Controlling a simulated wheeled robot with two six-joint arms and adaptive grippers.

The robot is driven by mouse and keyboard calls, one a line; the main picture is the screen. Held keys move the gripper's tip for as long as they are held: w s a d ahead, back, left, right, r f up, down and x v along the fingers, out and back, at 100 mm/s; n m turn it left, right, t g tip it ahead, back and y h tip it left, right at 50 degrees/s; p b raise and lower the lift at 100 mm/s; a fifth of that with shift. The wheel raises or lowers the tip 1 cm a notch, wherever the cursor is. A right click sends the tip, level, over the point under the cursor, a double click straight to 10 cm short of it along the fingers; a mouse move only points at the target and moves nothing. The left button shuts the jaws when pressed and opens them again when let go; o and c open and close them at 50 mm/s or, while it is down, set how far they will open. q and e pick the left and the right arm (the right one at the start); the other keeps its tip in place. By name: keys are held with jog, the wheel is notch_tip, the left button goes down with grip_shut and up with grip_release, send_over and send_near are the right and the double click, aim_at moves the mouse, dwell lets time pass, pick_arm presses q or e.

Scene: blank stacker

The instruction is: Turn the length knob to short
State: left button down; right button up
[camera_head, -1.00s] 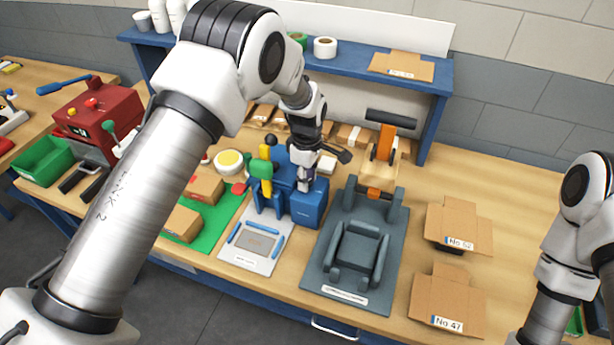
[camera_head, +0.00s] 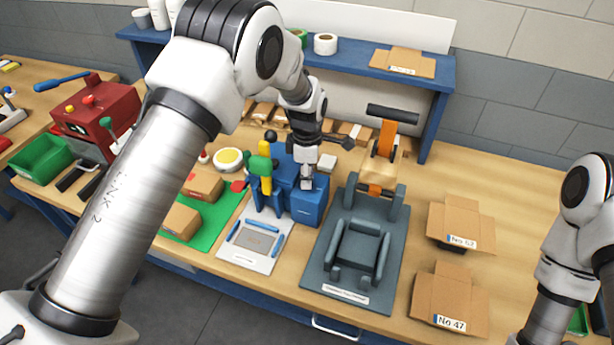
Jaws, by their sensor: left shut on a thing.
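My left gripper (camera_head: 306,182) points down at the top of the blue machine (camera_head: 307,207) in the middle of the bench. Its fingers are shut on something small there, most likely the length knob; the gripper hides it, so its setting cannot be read. The blue machine has a green and yellow upright part (camera_head: 262,168) on its left and a light plate with blue rails (camera_head: 254,240) in front. My right arm (camera_head: 575,240) shows at the right edge; its gripper is out of view.
A grey fixture (camera_head: 353,295) with an orange lever (camera_head: 386,140) stands just right of the blue machine. Flat cartons (camera_head: 461,225) lie farther right. A green mat (camera_head: 212,228) with brown boxes (camera_head: 182,222) lies left. A blue shelf (camera_head: 345,62) runs behind.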

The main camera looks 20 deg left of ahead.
pick_arm(q)
jog(key=shift+n, duration=0.9)
jog(key=c, duration=0.9)
grip_release()
jog(key=shift+o, duration=0.2)
notch_tip(320, 180, up, 12)
